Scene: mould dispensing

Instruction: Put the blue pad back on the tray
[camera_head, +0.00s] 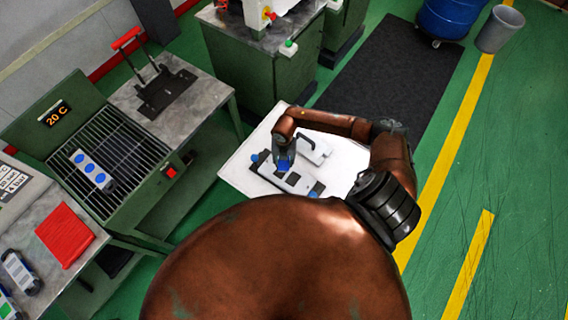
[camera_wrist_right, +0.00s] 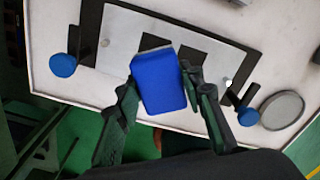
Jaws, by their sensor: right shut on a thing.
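The blue pad (camera_wrist_right: 159,82) is held between the two fingers of my right gripper (camera_wrist_right: 162,100) in the right wrist view. In the head view, the right gripper (camera_head: 284,158) is over the white table, with the blue pad (camera_head: 285,166) at its fingertips. Just beyond the pad lies the grey-white tray (camera_wrist_right: 124,38) with dark square recesses and dark end pieces. The tray also shows in the head view (camera_head: 293,181). The pad covers part of the tray, and I cannot tell whether they touch. My left gripper is not in view.
Blue knobs (camera_wrist_right: 63,65) stand at the tray's ends on the white table (camera_head: 238,174). A round grey disc (camera_wrist_right: 282,109) lies at the right. A white piece with a dark handle (camera_head: 314,149) is behind the tray. A grill (camera_head: 120,150) with another blue-padded tray (camera_head: 92,170) is at left.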

